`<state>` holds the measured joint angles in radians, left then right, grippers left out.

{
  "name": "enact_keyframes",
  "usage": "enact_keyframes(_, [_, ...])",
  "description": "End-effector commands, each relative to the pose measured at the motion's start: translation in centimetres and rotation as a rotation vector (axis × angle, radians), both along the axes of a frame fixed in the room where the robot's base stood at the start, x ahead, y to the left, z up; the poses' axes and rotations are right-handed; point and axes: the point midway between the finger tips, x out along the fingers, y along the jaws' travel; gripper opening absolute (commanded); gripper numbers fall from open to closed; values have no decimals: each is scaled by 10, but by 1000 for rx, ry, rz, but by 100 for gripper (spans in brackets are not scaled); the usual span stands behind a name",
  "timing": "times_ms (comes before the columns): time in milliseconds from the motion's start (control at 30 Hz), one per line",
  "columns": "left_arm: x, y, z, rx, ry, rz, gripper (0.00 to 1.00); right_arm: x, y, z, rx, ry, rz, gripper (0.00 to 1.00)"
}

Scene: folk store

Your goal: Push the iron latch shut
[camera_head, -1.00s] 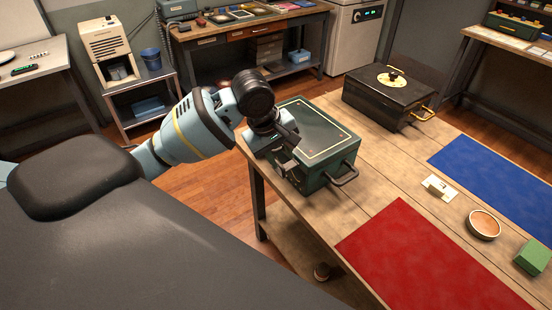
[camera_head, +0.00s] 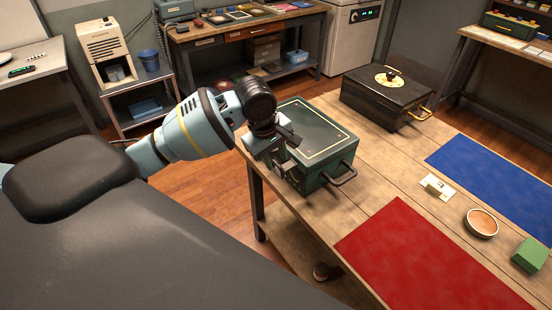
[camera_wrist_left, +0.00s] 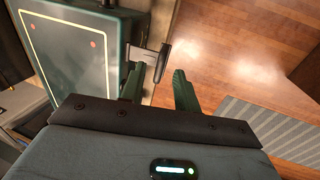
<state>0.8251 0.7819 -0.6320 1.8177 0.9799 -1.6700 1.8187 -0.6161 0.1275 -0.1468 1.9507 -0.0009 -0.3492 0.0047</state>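A dark green box (camera_head: 315,143) with a cream-lined lid stands at the near left end of the wooden table. Its iron latch (camera_wrist_left: 162,62) sticks out from the box side in the left wrist view, as a grey arm with a crosswise end. My left gripper (camera_wrist_left: 157,72) is open, with one finger by the box wall and one farther out over the floor. The latch end lies between or just beyond the fingertips; contact is unclear. In the head view my left gripper (camera_head: 280,162) is at the box's near left side and largely hides the latch. My right gripper is out of view.
A dark handle (camera_head: 345,175) projects from the box's right front. A black case (camera_head: 385,98) stands farther back. A red mat (camera_head: 420,260), a blue mat (camera_head: 500,180), a round dish (camera_head: 482,222) and a green block (camera_head: 531,254) lie to the right. The table's left edge is close beside my gripper.

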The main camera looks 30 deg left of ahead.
Motion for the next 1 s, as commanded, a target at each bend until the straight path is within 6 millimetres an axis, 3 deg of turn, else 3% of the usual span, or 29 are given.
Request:
enact_keyframes(400, [2,-1,-10,0,-1,-1,32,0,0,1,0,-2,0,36])
enact_keyframes(667, [2,-1,-10,0,-1,-1,0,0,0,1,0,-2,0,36])
enact_keyframes(1000, [1,-1,-12,-7,-17,-1,0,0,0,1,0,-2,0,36])
